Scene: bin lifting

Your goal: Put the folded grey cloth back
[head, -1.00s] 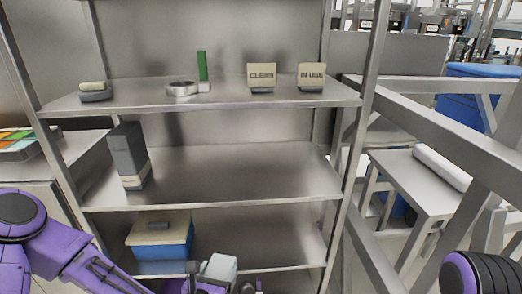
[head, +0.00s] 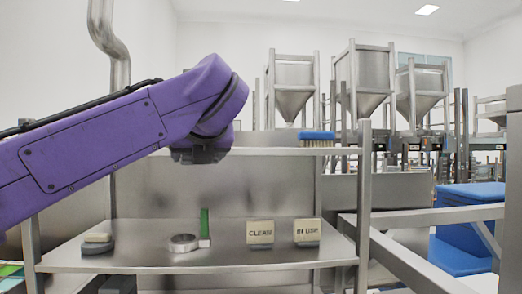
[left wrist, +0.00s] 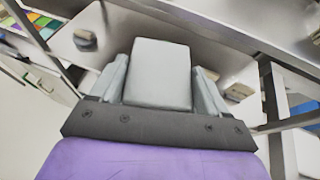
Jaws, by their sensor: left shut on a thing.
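The folded grey cloth (left wrist: 160,75) is a pale grey, block-like pad in the left wrist view. My left gripper (left wrist: 161,84) is shut on it, one finger at each side. In the head view my left arm reaches in from the left, with its dark wrist end (head: 198,155) in front of the rack's top shelf (head: 262,152). The fingers and the cloth are hidden there. My right gripper is in neither view.
A blue-bristled brush (head: 317,138) sits at the top shelf's right. The shelf below (head: 140,262) holds a block on a dark base (head: 97,244), a metal ring (head: 183,243), a green upright piece (head: 205,222), a CLEAN sign (head: 260,232) and an IN USE sign (head: 307,231).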

